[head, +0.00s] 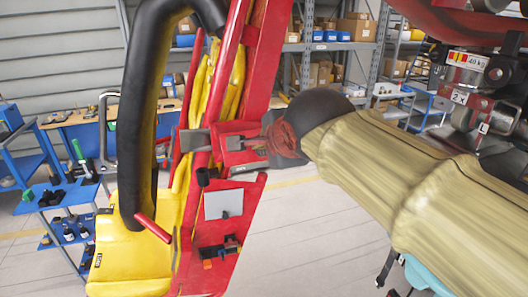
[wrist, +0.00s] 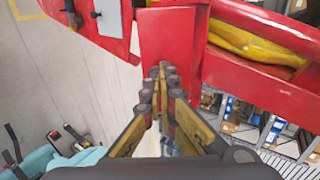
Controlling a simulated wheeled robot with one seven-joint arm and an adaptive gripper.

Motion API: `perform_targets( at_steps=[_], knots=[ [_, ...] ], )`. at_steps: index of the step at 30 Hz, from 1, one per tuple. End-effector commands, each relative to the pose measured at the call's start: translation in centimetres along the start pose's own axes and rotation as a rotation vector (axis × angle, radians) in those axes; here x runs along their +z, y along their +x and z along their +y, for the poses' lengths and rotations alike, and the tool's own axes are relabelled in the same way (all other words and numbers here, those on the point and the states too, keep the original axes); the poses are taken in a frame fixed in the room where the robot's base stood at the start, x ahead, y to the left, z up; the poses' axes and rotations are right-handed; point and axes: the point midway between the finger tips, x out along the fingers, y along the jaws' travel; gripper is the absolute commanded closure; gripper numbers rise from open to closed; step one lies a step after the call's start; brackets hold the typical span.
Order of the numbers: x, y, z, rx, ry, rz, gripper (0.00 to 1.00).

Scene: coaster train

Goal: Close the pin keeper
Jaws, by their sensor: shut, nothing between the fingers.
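My gripper (wrist: 161,72) is shut and empty in the wrist view, its fingertips in front of a red post (wrist: 172,40) of the coaster car. I cannot tell whether they touch it. In the head view my gripper is small and dark against the red frame (head: 262,60), and its fingertips are hard to make out. No part is clearly recognisable as the pin keeper. A small black fitting with an orange end (head: 220,250) sits on the red panel below a grey plate (head: 223,204). The plate also shows at the upper left of the wrist view (wrist: 112,16).
A yellow seat (head: 130,250) with a thick black restraint (head: 143,110) stands left of the frame. A red assembly with labels (head: 470,60) hangs at upper right. A blue trolley (head: 62,195) and shelves stand behind. Open floor (head: 310,230) lies right of the panel.

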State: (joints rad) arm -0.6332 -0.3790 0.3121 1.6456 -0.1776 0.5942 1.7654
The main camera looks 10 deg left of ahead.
Motion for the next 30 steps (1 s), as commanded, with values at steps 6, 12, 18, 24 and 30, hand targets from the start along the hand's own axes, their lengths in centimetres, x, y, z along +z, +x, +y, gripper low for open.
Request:
perform_targets(
  at_steps=[6, 12, 18, 24, 30],
  knots=[
    [0.0, 0.2, 0.3, -0.020, 0.000, 0.000, 1.00],
    [0.0, 0.3, 0.4, -0.040, 0.000, 0.000, 1.00],
    [0.0, 0.4, 0.6, -0.062, 0.001, 0.000, 1.00],
    [0.0, 0.6, 0.8, -0.086, 0.002, 0.000, 1.00],
    [0.0, 1.0, 1.3, -0.129, 0.004, 0.000, 1.00]
  ],
)
